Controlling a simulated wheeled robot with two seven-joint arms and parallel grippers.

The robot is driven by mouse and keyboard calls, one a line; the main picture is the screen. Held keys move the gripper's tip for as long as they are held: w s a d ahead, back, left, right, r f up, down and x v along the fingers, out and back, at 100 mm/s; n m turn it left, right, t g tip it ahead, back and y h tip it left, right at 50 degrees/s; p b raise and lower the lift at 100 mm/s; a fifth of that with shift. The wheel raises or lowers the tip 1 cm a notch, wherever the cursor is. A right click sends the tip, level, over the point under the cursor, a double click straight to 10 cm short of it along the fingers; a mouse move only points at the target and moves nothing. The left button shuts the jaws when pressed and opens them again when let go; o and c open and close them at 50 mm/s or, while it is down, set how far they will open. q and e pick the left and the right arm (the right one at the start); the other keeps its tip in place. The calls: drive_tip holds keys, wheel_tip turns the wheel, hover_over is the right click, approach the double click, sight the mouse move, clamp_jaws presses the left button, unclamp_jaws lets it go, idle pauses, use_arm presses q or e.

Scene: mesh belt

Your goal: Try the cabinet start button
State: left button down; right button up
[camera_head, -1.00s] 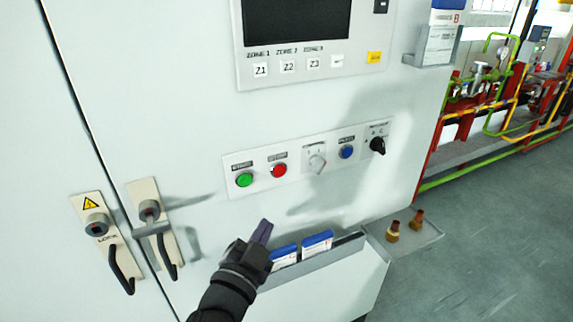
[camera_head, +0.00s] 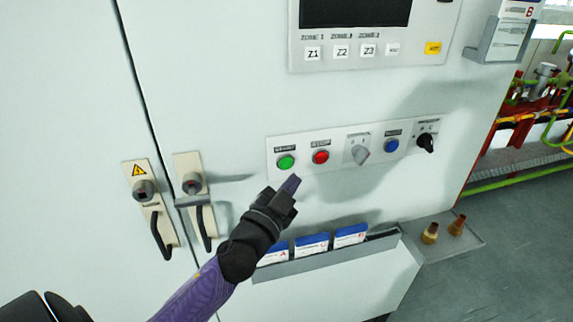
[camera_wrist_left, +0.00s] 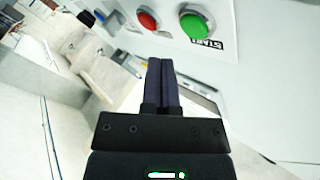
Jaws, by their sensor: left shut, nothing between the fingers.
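The green start button (camera_head: 286,162) sits at the left end of a white control strip (camera_head: 276,146) on the cabinet front (camera_head: 235,95). It also shows in the left wrist view (camera_wrist_left: 196,22), with a label reading START beside it. The red button (camera_head: 320,157) is just to its right. My left gripper (camera_head: 291,184) is shut and empty, its purple fingertips a little below the green button in the head view. In the wrist view the fingertips (camera_wrist_left: 160,64) point toward the strip and look apart from the button. My right gripper is not in view.
A grey selector (camera_head: 360,154), a blue button (camera_head: 391,145) and a black rotary knob (camera_head: 426,142) continue the strip. Below is a tray (camera_head: 325,259) with blue-white cards. Two black-handled latches (camera_head: 160,235) are on the left. A small shelf (camera_head: 450,242) holds two brass fittings.

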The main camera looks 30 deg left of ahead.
sight(286, 163)
use_arm(q)
drive_tip(key=shift+w+a, duration=0.7)
drive_tip(key=shift+a, duration=0.1)
idle(1.1)
drive_tip(key=shift+a, duration=0.1)
idle(0.3)
drive_tip(key=shift+w+a, duration=0.2)
drive_tip(key=shift+w, duration=0.05)
